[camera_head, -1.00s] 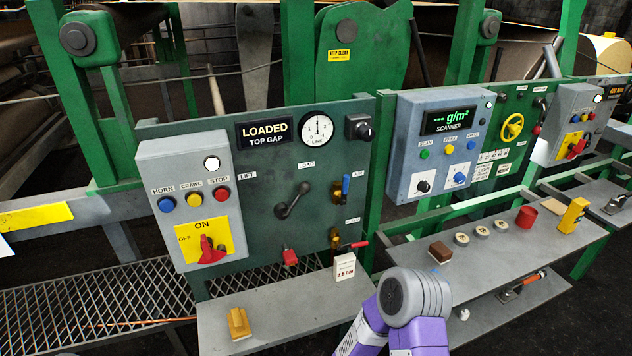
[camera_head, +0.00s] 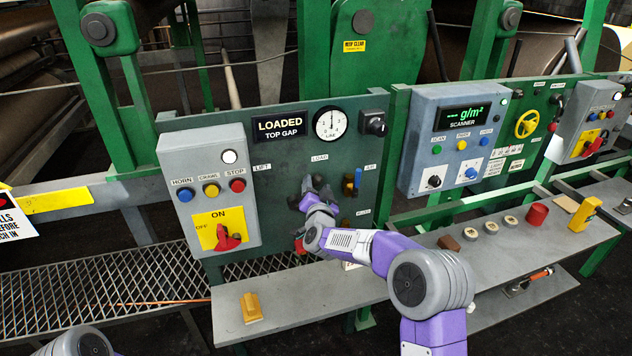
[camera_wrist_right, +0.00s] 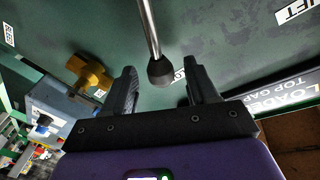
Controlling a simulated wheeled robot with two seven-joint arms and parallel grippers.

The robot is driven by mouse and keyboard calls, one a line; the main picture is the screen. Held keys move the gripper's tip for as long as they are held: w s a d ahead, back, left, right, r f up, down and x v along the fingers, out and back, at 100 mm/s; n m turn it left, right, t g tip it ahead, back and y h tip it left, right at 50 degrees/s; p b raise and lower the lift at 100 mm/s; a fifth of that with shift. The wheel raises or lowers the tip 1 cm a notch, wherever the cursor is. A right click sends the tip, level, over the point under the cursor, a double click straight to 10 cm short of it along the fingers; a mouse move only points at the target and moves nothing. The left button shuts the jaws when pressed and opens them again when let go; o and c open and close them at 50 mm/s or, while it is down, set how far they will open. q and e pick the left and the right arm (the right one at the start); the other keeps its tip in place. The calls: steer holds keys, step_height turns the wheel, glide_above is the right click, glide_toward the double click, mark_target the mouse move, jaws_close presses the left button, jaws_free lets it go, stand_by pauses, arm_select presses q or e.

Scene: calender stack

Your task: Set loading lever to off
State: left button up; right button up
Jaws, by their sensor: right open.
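The loading lever is a metal rod with a dark round knob (camera_wrist_right: 161,72) on the green panel (camera_head: 285,155), between the LIFT (camera_head: 262,168) and LOAD (camera_head: 320,157) labels. In the head view my right arm and gripper (camera_head: 312,188) largely hide it. In the right wrist view the open right gripper (camera_wrist_right: 162,88) has the knob between its two fingers, with a gap on each side. The knob lies close to a label partly hidden by a finger. The display (camera_head: 279,127) reads LOADED, TOP GAP. My left gripper is out of view.
A grey button box (camera_head: 205,165) with a red switch (camera_head: 228,238) stands left. A shelf (camera_head: 300,292) below carries a yellow block (camera_head: 251,307).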

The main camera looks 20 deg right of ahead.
steer(key=shift+x, duration=1.45)
steer(key=shift+c, duration=0.5)
jaws_close()
